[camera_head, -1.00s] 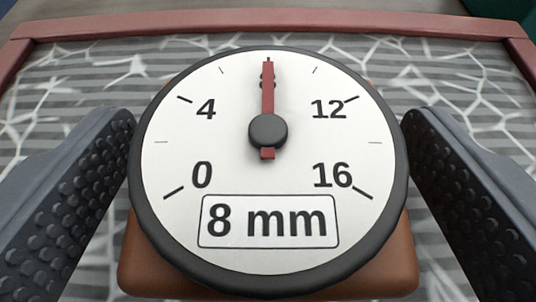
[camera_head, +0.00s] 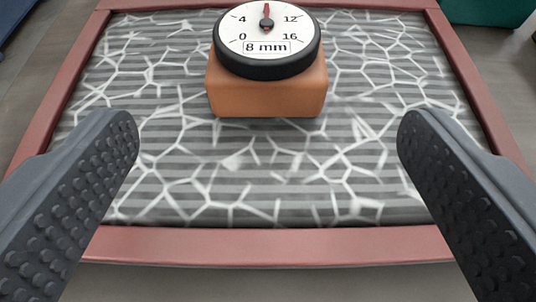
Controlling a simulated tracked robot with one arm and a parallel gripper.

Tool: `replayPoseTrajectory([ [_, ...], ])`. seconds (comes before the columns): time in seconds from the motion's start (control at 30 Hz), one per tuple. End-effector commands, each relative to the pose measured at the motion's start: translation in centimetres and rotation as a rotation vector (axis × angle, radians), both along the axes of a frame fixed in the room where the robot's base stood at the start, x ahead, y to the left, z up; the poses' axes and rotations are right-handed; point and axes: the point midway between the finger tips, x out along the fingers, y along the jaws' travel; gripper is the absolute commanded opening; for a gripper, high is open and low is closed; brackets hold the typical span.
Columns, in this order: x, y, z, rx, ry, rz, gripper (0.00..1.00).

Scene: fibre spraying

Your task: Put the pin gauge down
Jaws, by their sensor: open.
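The pin gauge (camera_head: 266,85) is an orange-brown block with a round white dial on top, black-rimmed, with a red needle pointing straight up and a label reading 8 mm. It stands upright on a grey striped panel (camera_head: 150,190) covered with a web of white fibres, at the top middle of the view. My gripper (camera_head: 268,135) is open and empty. Its two dark, studded fingers are at the left and right, nearer the camera than the gauge and clear of it. The underside of the gauge is hidden.
A reddish frame (camera_head: 265,243) borders the panel on all sides. A green object (camera_head: 490,10) is at the top right corner, and a dark blue one (camera_head: 12,18) at the top left. The panel in front of the gauge is free of other objects.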

Motion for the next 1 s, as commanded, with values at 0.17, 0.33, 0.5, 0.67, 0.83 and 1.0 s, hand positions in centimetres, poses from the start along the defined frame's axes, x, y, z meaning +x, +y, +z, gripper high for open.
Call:
replayPoseTrajectory([
  [0.17,-1.2,0.0,0.6,-0.001,-0.001,0.0,0.83],
  [0.33,-1.5,0.0,0.7,-0.001,-0.001,-0.001,0.83],
  [0.5,-1.5,0.0,0.7,-0.002,0.001,0.0,0.83],
  [0.67,-1.0,-0.2,3.0,-0.04,0.031,-0.008,0.83],
  [0.83,-0.2,0.8,11.8,-0.1,0.056,-0.049,0.83],
  [1.0,-1.3,5.3,24.7,-0.104,0.003,-0.089,0.83],
])
